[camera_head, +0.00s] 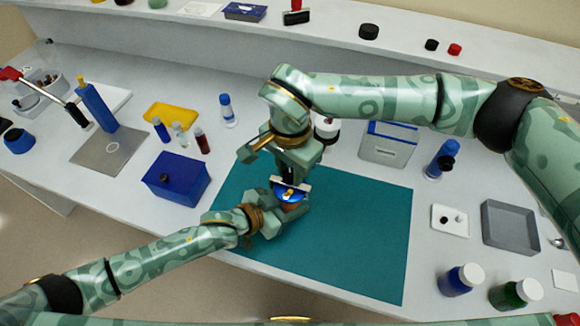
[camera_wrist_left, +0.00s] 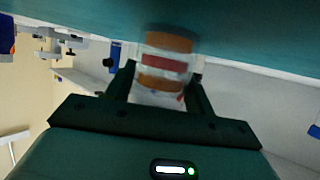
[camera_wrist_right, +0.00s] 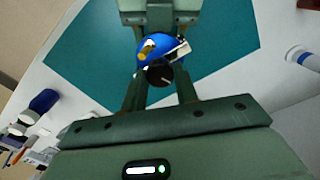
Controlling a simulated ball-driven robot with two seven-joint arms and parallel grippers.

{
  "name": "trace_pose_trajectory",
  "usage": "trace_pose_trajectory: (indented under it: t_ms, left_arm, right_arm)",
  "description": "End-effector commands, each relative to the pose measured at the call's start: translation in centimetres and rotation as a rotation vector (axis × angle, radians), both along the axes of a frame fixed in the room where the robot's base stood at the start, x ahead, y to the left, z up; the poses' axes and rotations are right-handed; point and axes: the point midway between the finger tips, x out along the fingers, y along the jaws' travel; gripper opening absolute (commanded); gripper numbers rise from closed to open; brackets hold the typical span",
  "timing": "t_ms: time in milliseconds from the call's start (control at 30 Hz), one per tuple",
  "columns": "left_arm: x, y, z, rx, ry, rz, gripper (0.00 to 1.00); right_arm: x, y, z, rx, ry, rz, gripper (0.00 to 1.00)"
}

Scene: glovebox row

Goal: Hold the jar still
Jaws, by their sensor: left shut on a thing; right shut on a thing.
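The jar (camera_wrist_left: 165,68) is clear, with orange-brown and red bands. In the left wrist view it sits between the two dark fingers of my left gripper (camera_wrist_left: 160,90), which is shut on its side. In the head view my left gripper (camera_head: 288,206) mostly hides the jar under a shiny blue top (camera_head: 283,195). The blue top also shows in the right wrist view (camera_wrist_right: 150,52), with a small brass piece on it. My right gripper (camera_wrist_right: 160,88) is above, shut on a dark round-ended tool (camera_wrist_right: 159,76). A pale bar (camera_head: 291,184) shows beneath its fingers; its contact with the top is unclear.
A teal mat (camera_head: 350,240) lies under both grippers, clear on its right side. A blue box (camera_head: 177,178) and small vials stand to the left. A grey tray (camera_head: 510,226) and capped bottles (camera_head: 460,279) stand to the right. A raised shelf (camera_head: 400,50) runs along the back.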

Motion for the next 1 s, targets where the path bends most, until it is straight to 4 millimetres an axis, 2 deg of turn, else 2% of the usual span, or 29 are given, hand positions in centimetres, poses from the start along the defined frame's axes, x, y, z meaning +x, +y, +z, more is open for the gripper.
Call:
trace_pose_trajectory:
  t_ms: [1000]
  left_arm:
    - [-0.03,0.05,-0.09,0.002,0.002,0.000,0.19]
  right_arm:
    - [0.05,0.01,0.09,0.006,-0.006,-0.937,0.07]
